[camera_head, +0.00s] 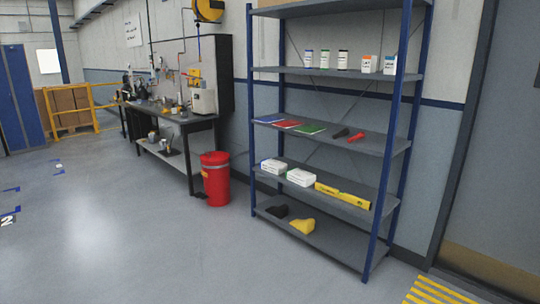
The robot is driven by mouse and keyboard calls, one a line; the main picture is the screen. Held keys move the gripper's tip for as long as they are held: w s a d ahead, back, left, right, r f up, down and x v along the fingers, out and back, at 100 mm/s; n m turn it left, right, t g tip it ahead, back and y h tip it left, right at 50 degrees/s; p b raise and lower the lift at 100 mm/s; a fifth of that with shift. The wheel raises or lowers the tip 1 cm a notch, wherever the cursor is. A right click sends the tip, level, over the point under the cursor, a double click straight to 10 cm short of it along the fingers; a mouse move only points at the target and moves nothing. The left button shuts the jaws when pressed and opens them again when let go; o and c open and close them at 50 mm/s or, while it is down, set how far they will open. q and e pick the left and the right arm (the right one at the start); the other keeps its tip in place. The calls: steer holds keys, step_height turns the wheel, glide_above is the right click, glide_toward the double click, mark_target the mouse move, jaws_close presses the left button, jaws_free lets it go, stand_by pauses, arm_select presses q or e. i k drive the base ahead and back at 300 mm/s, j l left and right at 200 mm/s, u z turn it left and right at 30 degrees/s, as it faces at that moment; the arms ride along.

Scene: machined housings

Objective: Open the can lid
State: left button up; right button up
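A red can (215,180) stands upright on the floor, left of the shelf and at the right end of the workbench. It has a pale band around its upper part, and its red top looks closed. Neither of my grippers shows in the head view.
A blue and grey shelf (330,142) with bottles, folders, boxes and a yellow level stands right of the can. A workbench (172,118) with tools runs along the wall behind it. The floor (120,230) to the left and front is clear. Yellow stripes (440,291) mark the lower right.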

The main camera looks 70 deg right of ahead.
mark_target(215, 156)
steer(key=z, duration=1.9)
steer(key=i+j, duration=0.1)
steer(key=i, duration=1.45)
steer(key=i+j, duration=0.15)
steer(key=i, duration=1.4)
steer(key=i+j, duration=0.1)
steer(key=i, duration=1.5)
